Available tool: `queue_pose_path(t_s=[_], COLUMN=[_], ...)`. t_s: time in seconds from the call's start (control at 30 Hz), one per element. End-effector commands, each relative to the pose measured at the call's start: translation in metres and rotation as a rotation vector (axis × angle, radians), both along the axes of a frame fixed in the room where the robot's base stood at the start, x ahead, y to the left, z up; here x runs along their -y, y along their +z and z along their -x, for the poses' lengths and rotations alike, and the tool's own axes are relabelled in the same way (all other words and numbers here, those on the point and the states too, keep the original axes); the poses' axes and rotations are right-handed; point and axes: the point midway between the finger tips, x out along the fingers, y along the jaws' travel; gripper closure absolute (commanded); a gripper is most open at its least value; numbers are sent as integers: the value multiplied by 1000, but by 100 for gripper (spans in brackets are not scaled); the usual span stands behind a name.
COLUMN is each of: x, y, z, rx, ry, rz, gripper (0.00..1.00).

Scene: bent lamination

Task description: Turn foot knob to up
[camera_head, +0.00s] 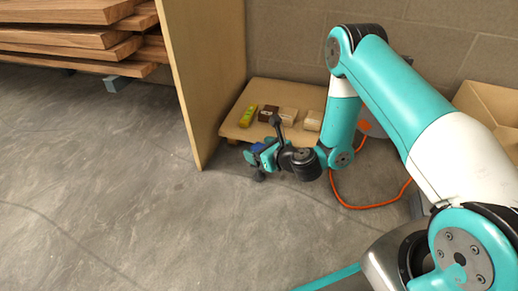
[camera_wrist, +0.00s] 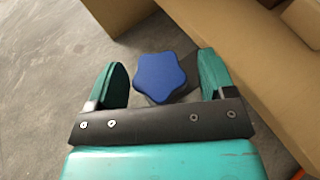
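The foot knob (camera_wrist: 162,77) is a blue, star-shaped knob with rounded lobes, seen face-on in the wrist view. My gripper (camera_wrist: 162,62) is open, with one teal finger to the left of the knob and one to the right. A gap shows between the knob and each finger, so neither appears to touch it. In the head view my gripper (camera_head: 259,153) is low, close to the floor, in front of the wooden board. A blue patch shows there beside the fingers, but the knob is too small to make out clearly. No marking of the knob's setting can be read.
A low wooden board (camera_head: 232,128) holds several small blocks, including a yellow-green one (camera_head: 247,116). An upright wooden panel (camera_head: 205,80) stands left of my gripper. Planks (camera_head: 80,40) are stacked at the upper left. An orange cable (camera_head: 365,207) lies on the floor. The left floor is clear.

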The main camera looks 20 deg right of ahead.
Motion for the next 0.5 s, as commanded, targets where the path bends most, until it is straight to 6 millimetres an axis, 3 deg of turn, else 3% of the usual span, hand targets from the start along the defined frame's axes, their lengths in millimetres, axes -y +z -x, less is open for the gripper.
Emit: queue_pose_path(t_s=[0.03,0.2,0.5], x=[0,0,1], y=[0,0,2], z=[0,0,0], rx=[0,1,1], ry=[0,1,23], rz=[1,0,1], gripper=[33,72,73])
